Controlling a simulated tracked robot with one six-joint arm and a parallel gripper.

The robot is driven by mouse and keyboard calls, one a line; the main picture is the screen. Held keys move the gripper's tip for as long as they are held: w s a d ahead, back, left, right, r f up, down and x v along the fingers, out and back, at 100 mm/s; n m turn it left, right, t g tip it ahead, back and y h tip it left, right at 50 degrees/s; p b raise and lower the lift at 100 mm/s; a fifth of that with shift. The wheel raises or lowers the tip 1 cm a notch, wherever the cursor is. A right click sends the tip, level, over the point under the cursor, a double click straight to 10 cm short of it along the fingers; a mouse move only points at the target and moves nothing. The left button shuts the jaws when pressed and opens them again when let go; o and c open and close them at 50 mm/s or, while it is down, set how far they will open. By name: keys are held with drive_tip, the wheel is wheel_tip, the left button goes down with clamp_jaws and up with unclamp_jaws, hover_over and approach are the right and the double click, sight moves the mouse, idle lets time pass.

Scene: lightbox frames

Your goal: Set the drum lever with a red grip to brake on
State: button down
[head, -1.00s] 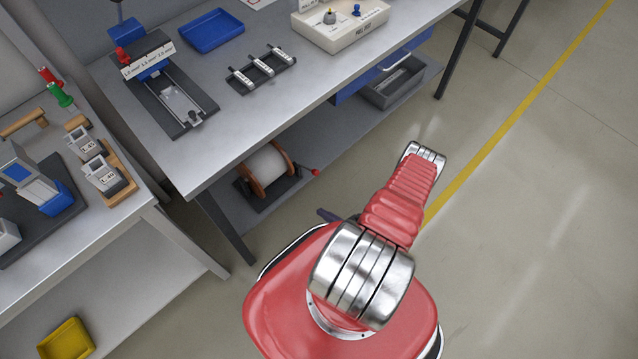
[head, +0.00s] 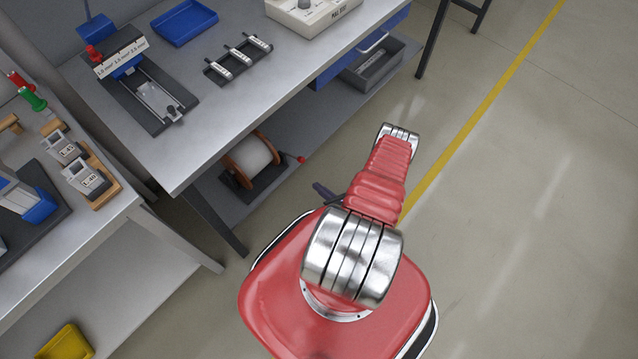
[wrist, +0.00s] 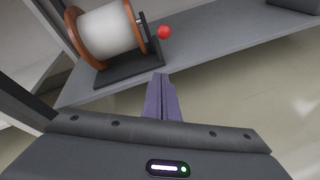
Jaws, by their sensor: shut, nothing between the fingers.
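The drum (head: 249,159), a white roll between orange-brown flanges on a dark base, stands on the lower shelf under the bench. Its lever ends in a round red grip (head: 301,160) on the drum's right side. In the wrist view the drum (wrist: 108,32) is at the upper left and the red grip (wrist: 165,32) is just right of it. My gripper (wrist: 161,78) is shut and empty, below the red grip in that view and apart from it. In the head view only the dark tip of my gripper (head: 322,190) shows beside my red arm.
The bench top (head: 215,110) overhangs the shelf (head: 285,125). A bench leg (head: 215,222) stands left of the drum. A grey bin (head: 372,65) is farther right on the shelf. The floor (head: 530,230) on the right is clear.

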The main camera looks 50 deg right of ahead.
drive_tip(key=w+d, duration=0.2)
drive_tip(key=w, duration=0.7)
drive_tip(key=shift+w+d+r, duration=0.2)
drive_tip(key=shift+w, duration=0.15)
idle(0.3)
drive_tip(key=shift+r, duration=0.1)
drive_tip(key=shift+d+r, duration=0.1)
drive_tip(key=shift+r, duration=0.05)
